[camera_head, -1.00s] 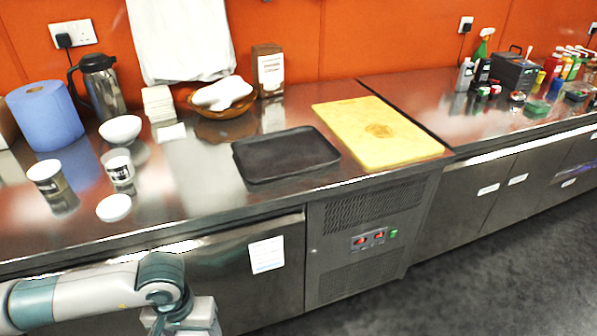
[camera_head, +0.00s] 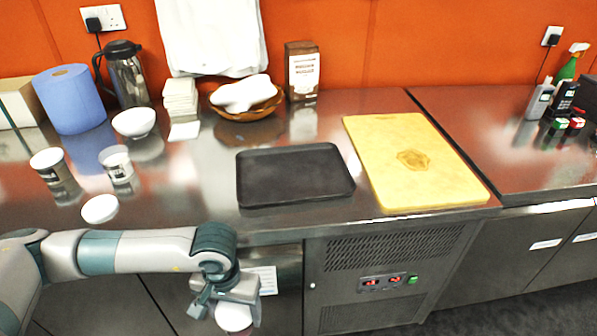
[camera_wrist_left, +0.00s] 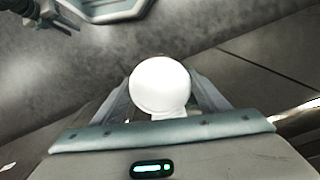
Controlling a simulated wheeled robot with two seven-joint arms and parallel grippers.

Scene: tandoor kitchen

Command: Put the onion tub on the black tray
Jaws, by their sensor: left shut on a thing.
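My left gripper (camera_head: 234,304) is shut on a white-topped tub (camera_head: 235,319), held in front of the counter and below its top edge. The left wrist view shows the tub's round white top (camera_wrist_left: 160,84) between the fingers. Its label cannot be read, so I cannot confirm that it is the onion tub. The black tray (camera_head: 294,176) lies flat and empty on the steel counter, up and to the right of my left gripper. A dark part at the top left of the left wrist view looks like my right gripper (camera_wrist_left: 54,22); its jaws are too small to judge.
Two labelled tubs (camera_head: 57,172) (camera_head: 117,164), a small white round dish (camera_head: 100,208) and a white bowl (camera_head: 134,122) stand left on the counter. A yellow board (camera_head: 405,160) lies right of the tray. A basket (camera_head: 247,108) stands behind. The counter's front edge lies between gripper and tray.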

